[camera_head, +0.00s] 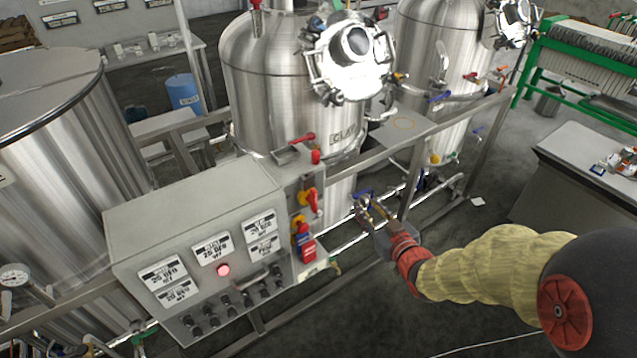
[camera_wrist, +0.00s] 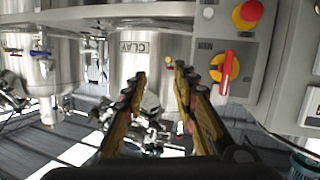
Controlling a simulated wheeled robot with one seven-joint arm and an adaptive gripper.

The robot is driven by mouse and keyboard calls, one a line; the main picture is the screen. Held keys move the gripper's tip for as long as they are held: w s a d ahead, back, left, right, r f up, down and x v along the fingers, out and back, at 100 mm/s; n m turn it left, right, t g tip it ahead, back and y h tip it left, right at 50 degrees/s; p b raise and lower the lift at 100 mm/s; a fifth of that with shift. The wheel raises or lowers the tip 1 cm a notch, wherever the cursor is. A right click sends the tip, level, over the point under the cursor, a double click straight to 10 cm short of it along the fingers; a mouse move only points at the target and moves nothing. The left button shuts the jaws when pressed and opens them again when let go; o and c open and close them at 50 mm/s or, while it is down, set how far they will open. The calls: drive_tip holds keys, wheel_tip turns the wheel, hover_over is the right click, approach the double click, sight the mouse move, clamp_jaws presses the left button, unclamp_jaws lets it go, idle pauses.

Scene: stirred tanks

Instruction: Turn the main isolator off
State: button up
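The main isolator (camera_head: 310,200) is a red handle on a yellow round base, on the side face of the grey control cabinet. In the wrist view, which looks upside down, the isolator (camera_wrist: 226,68) shows its handle roughly upright in the picture, near a small label. My gripper (camera_head: 366,207) is right of the cabinet face in the head view, apart from the isolator. In the wrist view my gripper (camera_wrist: 160,75) has its two fingers spread with nothing between them, and the isolator lies right of the right finger.
A red emergency button (camera_wrist: 248,12) on yellow neighbours the isolator. A blue and red box (camera_head: 306,247) sits lower on the cabinet (camera_head: 190,215). The tank (camera_head: 270,75) marked CLAY and metal frame rails stand behind. Pipes and a blue valve handle lie near my gripper.

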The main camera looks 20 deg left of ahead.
sight(316, 199)
drive_tip(key=s+a+n+y+p, duration=0.2)
drive_tip(key=s+a+y+p, duration=0.25)
drive_tip(key=a, duration=0.35)
drive_tip(key=shift+g+y, duration=0.4)
drive_tip(key=shift+y, duration=0.05)
drive_tip(key=x, duration=0.7)
drive_tip(key=shift+s+a+r, duration=0.15)
drive_tip(key=shift+s+a, duration=0.1)
drive_tip(key=shift+a, duration=0.1)
drive_tip(key=shift+c, duration=0.4)
clamp_jaws()
